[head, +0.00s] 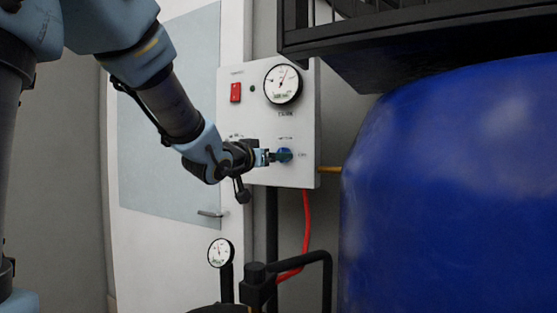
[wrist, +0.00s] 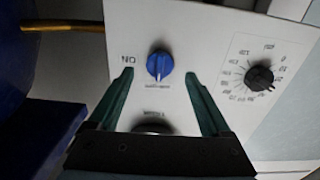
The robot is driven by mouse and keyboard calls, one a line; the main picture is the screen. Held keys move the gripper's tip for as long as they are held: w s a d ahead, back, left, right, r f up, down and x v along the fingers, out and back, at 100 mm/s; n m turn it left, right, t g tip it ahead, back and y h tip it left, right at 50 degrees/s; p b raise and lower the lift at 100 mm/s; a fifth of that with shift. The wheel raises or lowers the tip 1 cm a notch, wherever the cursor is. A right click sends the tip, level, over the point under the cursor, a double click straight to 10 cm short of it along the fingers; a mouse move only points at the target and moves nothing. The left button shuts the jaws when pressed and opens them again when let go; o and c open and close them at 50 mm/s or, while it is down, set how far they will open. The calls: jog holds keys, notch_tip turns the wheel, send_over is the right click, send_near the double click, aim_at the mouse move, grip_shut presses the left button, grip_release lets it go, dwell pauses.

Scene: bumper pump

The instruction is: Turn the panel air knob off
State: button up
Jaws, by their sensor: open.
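The white panel (head: 230,110) stands upright in the middle of the head view. Its blue air knob (head: 285,155) sits low on the panel, partly covered by my gripper (head: 266,157). In the wrist view, which shows the panel upside down, the round blue knob (wrist: 159,65) has a pale pointer line running roughly up and down the picture. An "ON" label (wrist: 128,60) is to its left. My gripper (wrist: 159,78) is open, with one dark green finger on each side of the knob and a visible gap to it on both sides. Nothing is held.
The panel also carries a red switch (head: 235,92), a pressure gauge (head: 283,84) and a black dial (wrist: 259,77). A large blue tank (head: 450,190) fills the right. A red hose (head: 305,225), black pipes and a small gauge (head: 221,252) are below.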

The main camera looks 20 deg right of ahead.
jog(key=v, duration=0.6)
jog(key=shift+s+a+b, duration=0.25)
jog(key=shift+a+b, duration=0.05)
jog(key=shift+b, duration=0.05)
jog(key=w+a+f+n+g+y+p, duration=0.1)
jog(key=w+a+f+n+y, duration=0.15)
jog(key=a+f+y, duration=0.45)
jog(key=w+a+f+n+y+p, duration=0.1)
jog(key=w+a+f+n+y, duration=0.15)
jog(key=a+f, duration=0.7)
jog(key=s+a+f+n+g+y+p, duration=0.2)
jog(key=s+a+f+n+g+y, duration=0.2)
jog(key=s+a+f+g, duration=0.4)
jog(key=s+a+f, duration=0.3)
jog(key=s+f, duration=0.2)
jog(key=s, duration=0.2)
jog(key=shift+a+f+g, duration=0.35)
jog(key=shift+g, duration=0.05)
